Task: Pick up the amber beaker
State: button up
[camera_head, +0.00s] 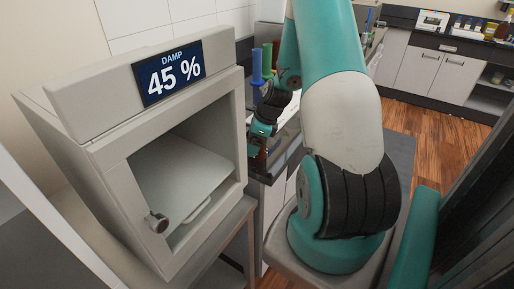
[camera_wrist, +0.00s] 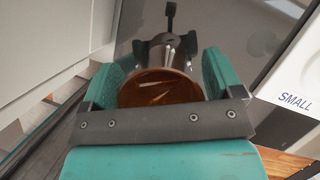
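The amber beaker (camera_wrist: 160,90) is in the wrist view, seen from above between the two teal fingers of my gripper (camera_wrist: 163,78). A finger lies close along each side of it, with no clear gap. I cannot tell whether the fingers press on it. In the head view my gripper (camera_head: 260,138) is low beside the counter, behind the grey cabinet's right side. A small patch of the amber beaker (camera_head: 257,149) shows by the fingers there. I cannot tell whether it rests on the counter or is held above it.
A grey cabinet (camera_head: 116,150) with a display reading "DAMP 45 %" stands open at left, close to the arm. Blue (camera_head: 256,66) and green (camera_head: 267,57) upright items stand behind my gripper. A white panel marked "SMALL" (camera_wrist: 296,75) is at right in the wrist view.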

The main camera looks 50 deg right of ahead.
jog(key=c, duration=0.7)
jog(key=shift+r, duration=0.15)
jog(key=shift+c, duration=0.2)
notch_tip(320, 180, up, 20)
jog(key=shift+b, duration=0.45)
jog(key=o, duration=0.4)
jog(key=c, duration=0.4)
